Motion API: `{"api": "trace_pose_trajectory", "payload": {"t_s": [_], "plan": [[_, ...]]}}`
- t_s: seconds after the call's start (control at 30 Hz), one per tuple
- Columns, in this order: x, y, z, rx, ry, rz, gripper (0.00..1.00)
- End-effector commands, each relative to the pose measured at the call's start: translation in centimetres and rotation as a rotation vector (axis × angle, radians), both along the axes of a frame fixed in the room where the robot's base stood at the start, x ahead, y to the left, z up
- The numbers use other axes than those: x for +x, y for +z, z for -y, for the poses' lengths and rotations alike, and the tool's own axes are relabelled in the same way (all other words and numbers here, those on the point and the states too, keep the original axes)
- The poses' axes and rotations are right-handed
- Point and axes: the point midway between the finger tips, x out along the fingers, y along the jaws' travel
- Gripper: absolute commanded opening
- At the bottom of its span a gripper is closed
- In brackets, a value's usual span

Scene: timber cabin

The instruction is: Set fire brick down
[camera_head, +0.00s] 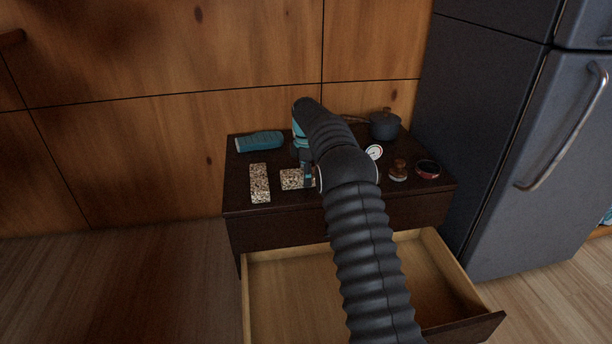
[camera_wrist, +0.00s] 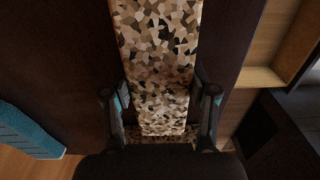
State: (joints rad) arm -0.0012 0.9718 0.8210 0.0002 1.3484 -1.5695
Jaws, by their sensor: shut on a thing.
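A speckled tan and brown brick (camera_head: 291,179) is at the cabinet top (camera_head: 236,200), partly hidden by my gripper (camera_head: 307,176). My gripper is shut on it. In the wrist view, the speckled brick (camera_wrist: 157,45) runs upward from between the two fingers of my gripper (camera_wrist: 161,108). It is at or just above the surface; I cannot tell whether it touches. A second speckled brick (camera_head: 260,183) lies to the left on the cabinet top, a small gap away, its long side running front to back.
A teal box-like object (camera_head: 260,141) lies at the back left. A dark pot (camera_head: 385,125), a white dial (camera_head: 374,152), a brown knobbed object (camera_head: 398,170) and a round red-dark item (camera_head: 428,169) stand on the right. An open drawer (camera_head: 290,285) juts out in front. A fridge (camera_head: 500,150) stands right.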

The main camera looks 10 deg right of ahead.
Motion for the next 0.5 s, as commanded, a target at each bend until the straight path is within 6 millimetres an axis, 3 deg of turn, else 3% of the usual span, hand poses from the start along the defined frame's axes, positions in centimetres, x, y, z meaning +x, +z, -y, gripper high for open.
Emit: {"api": "trace_pose_trajectory", "payload": {"t_s": [0.23,0.27,0.37,0.5], "plan": [[0.02,-0.02,-0.04,0.0,0.0,0.002,0.0],[-0.01,-0.18,-0.04,0.0,0.0,0.0,0.6],[0.0,-0.14,-0.03,0.0,0.0,0.0,0.83],[0.0,-0.14,-0.03,0.0,0.0,0.0,0.83]]}}
